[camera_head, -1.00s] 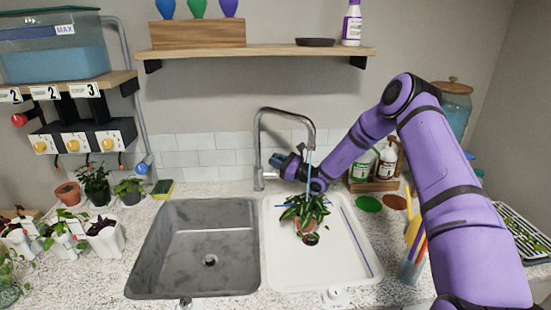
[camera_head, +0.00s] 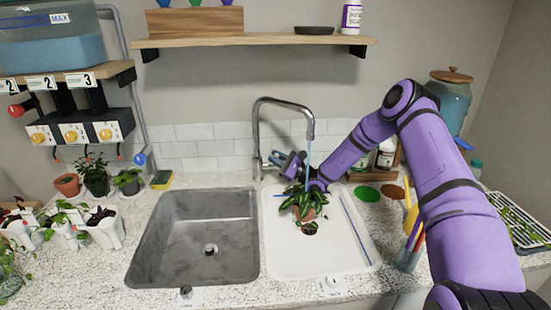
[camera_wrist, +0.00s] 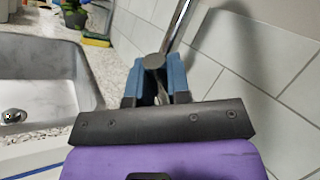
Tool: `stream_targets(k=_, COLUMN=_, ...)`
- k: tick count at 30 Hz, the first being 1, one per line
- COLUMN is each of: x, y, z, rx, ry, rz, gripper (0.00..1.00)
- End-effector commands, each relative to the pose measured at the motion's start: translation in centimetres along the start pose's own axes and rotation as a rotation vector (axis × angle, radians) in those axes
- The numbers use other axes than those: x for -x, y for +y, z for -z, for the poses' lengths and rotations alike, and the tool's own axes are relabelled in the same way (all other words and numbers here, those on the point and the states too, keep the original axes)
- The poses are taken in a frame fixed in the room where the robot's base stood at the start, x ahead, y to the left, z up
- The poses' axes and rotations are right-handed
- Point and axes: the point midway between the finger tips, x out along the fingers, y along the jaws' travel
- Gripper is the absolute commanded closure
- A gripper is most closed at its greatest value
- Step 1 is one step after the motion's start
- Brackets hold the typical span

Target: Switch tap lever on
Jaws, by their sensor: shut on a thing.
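The grey metal tap (camera_head: 257,130) stands behind the sinks, its spout arching over the white right-hand basin. A thin bluish stream of water (camera_head: 308,160) runs from the spout down to a potted plant (camera_head: 303,203) in that basin. My gripper (camera_head: 278,160) is beside the tap's base, to the right of its post. In the wrist view my gripper (camera_wrist: 153,75) has its two blue fingers shut on the round-ended tap lever (camera_wrist: 153,61). The tap post (camera_wrist: 178,25) rises just behind it. The fingers partly hide the lever.
The grey basin (camera_head: 165,250) on the left is empty. The white basin (camera_head: 350,262) holds the plant. A sponge (camera_head: 161,180), small pots and a bottle caddy (camera_head: 386,160) stand on the counter. The tiled wall is close to my gripper. A shelf (camera_head: 270,40) hangs above.

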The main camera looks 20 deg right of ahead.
Motion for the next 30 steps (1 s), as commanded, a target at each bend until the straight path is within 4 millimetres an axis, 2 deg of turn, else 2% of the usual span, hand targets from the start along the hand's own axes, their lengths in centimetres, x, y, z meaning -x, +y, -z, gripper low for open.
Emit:
stream_targets(k=4, x=0.1, y=0.1, z=0.1, rx=0.001, ry=0.002, rz=-0.002, gripper=1.0)
stream_targets(k=5, x=0.2, y=0.1, z=0.1, rx=0.001, ry=0.002, rz=-0.002, gripper=0.76)
stream_targets(k=7, x=0.1, y=0.1, z=0.1, rx=0.0, ry=0.002, rz=-0.002, gripper=0.6)
stream_targets(k=8, x=0.1, y=0.1, z=0.1, rx=0.0, ry=0.002, rz=-0.002, gripper=0.57)
stream_targets(k=18, x=0.6, y=0.0, z=0.1, rx=-0.001, ry=0.002, rz=0.0, gripper=0.57)
stream_targets(k=30, x=6.3, y=0.0, z=0.1, rx=0.0, ry=0.003, rz=0.001, gripper=0.57)
